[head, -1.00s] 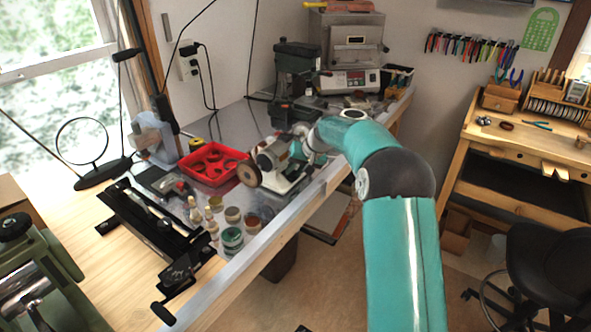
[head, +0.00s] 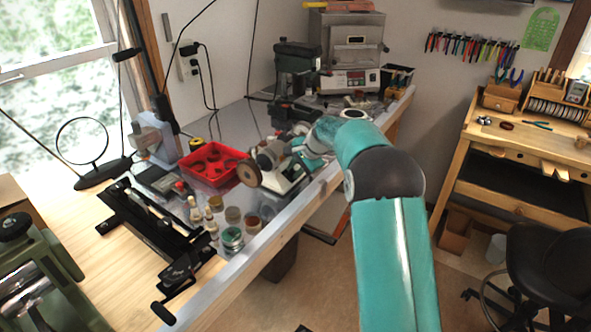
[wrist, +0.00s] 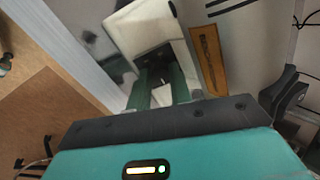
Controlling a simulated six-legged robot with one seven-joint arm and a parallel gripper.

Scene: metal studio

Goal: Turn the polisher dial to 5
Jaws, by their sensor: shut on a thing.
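The polisher (head: 284,181) stands near the front edge of the grey bench in the head view, with a round brown wheel (head: 249,173) on its left end. My gripper (wrist: 158,74) reaches its right side; my wrist hides that part in the head view. In the wrist view the two dark green fingers point at a black panel (wrist: 152,56) on the polisher's pale housing (wrist: 148,22). They are shut on a small part at this panel, apparently the dial. The dial's marks and its setting cannot be read.
A red tray (head: 212,180) lies left of the polisher, with small jars (head: 232,238) in front of it. In the wrist view a brown wooden block (wrist: 208,60) lies right of the fingers.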

